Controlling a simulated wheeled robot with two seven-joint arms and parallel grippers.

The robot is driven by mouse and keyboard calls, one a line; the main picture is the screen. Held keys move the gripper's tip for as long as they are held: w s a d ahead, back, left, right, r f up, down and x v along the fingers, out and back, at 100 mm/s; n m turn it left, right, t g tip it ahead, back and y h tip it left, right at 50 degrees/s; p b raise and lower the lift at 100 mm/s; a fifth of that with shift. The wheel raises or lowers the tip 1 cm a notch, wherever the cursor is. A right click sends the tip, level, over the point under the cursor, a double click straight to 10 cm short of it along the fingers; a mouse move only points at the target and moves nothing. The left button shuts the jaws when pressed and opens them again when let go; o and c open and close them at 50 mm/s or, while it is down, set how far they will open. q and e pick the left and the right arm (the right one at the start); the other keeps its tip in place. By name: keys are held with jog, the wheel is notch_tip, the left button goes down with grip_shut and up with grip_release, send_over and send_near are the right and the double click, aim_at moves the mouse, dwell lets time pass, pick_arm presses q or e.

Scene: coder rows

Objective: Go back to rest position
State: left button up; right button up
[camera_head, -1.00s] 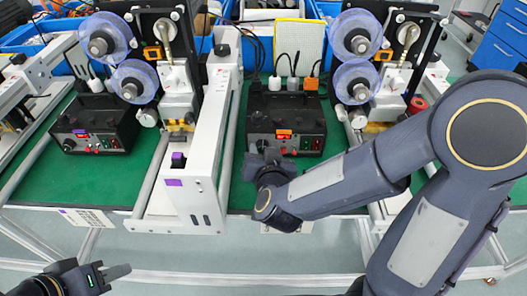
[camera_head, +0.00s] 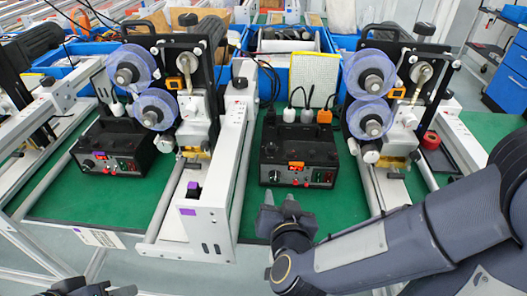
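My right gripper (camera_head: 280,207) comes in from the right over the front edge of the green bench. Its dark fingers look apart, with nothing seen between them. It is just in front of a black control box (camera_head: 299,155) with an orange display, and a small strip of green shows between them. My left gripper (camera_head: 96,290) is only partly in view at the bottom left edge, below the bench front. Its fingers are mostly cut off, so its opening cannot be told.
Coder machines with clear blue reels (camera_head: 371,74) stand on the green bench (camera_head: 345,205). A second black box (camera_head: 112,147) sits at the left. A white rail arm (camera_head: 208,215) reaches to the front edge left of my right gripper. Blue bins (camera_head: 318,42) line the back.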

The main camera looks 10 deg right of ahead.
notch_tip(320, 180, up, 8)
jog(key=s+n+g+y+p, duration=0.1)
jog(key=n+g+y+p, duration=0.1)
jog(key=y+p, duration=0.35)
jog(key=s+d+f+n+g+p, duration=0.1)
jog(key=s+d+g, duration=0.5)
jog(key=s, duration=0.7)
jog(key=shift+s+d, duration=0.15)
jog(key=shift+d, duration=1.05)
